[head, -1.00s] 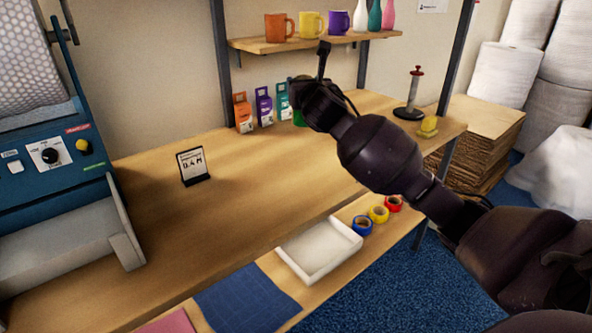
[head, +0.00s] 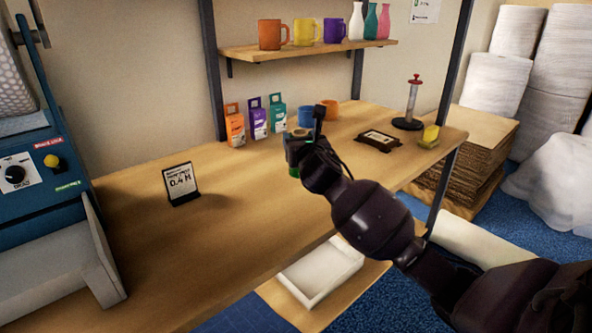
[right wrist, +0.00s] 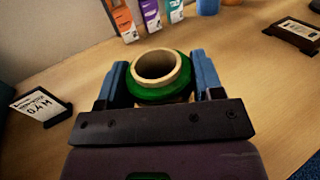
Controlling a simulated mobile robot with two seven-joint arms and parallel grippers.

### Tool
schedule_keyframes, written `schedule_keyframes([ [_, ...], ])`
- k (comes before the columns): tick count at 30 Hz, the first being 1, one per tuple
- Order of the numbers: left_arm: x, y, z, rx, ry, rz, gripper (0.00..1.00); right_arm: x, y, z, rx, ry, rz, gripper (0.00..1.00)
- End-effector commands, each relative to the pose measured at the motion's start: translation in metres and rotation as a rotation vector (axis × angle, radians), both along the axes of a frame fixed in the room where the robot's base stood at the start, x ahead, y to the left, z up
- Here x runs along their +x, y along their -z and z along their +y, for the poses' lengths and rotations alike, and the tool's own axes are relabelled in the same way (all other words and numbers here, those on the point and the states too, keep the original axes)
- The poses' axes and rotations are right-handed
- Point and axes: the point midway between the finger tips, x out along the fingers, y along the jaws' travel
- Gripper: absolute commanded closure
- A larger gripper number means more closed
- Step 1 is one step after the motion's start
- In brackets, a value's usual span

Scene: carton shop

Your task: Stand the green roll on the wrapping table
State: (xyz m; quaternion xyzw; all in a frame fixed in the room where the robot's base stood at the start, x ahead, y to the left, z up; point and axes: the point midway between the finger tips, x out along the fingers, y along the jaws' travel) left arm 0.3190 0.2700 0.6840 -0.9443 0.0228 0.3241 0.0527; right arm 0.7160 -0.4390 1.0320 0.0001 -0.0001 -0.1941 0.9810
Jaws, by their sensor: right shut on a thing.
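The green roll (right wrist: 160,96) is upright between the fingers of my right gripper (right wrist: 160,78), its pale hollow core facing up in the right wrist view. In the head view the roll (head: 294,171) shows only in part, behind my right gripper (head: 301,150). The gripper is shut on it over the wooden wrapping table (head: 240,225). The roll's lower end is mostly hidden, so I cannot tell if it touches the tabletop. My left gripper is not in view.
A sign reading 0.4 M (head: 181,183) stands left of the roll. Small cartons (head: 257,120), an orange mug (head: 327,111) and a blue mug (head: 309,115) stand behind. A dark-framed plate (head: 379,140) lies to the right. The table between sign and roll is clear.

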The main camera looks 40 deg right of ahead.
Motion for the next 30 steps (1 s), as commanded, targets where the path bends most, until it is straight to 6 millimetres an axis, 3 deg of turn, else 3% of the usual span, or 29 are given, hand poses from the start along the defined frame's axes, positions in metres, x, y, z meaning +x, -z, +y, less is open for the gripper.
schedule_keyframes([
  [1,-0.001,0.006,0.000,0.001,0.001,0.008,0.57,0.001,0.016,0.000,0.003,0.000,0.007,0.70],
  [11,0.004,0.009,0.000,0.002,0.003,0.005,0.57,0.000,0.034,0.000,0.000,0.000,-0.001,0.70],
  [19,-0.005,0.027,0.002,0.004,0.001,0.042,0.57,0.000,0.073,0.000,0.002,0.000,0.006,0.70],
  [30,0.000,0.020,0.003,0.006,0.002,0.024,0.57,0.000,0.072,0.000,-0.001,0.000,-0.002,0.70],
])
